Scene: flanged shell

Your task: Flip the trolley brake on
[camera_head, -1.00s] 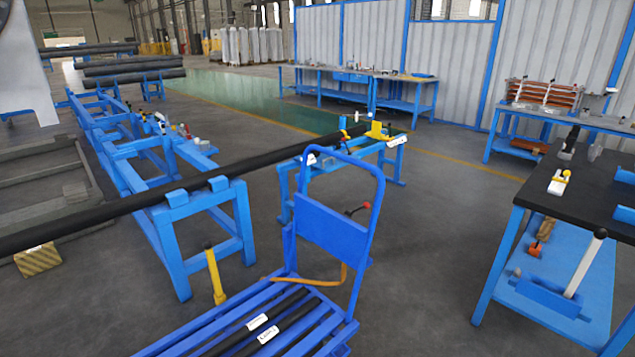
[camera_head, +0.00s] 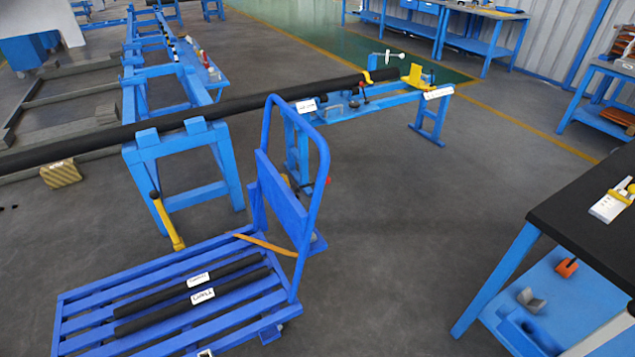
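The blue trolley (camera_head: 68,312) stands on the floor at the lower left, with a slatted deck and an upright looped push handle (camera_head: 322,200). Two dark bars (camera_head: 160,310) with white labels lie on its deck. A red knob (camera_head: 327,181) shows just right of the handle's panel; its lever is mostly hidden, so I cannot tell its position. A yellow lever or post (camera_head: 168,225) with a dark top leans beside the deck's far side. I cannot tell which of these, if either, is the brake. My gripper is not in view.
A long black pipe (camera_head: 240,102) rests on blue supports (camera_head: 170,160) behind the trolley. A black-topped workbench (camera_head: 590,215) stands at the right, with a lower shelf holding small parts. The grey floor (camera_head: 400,230) between trolley and bench is clear. An orange strap (camera_head: 265,244) lies by the handle's base.

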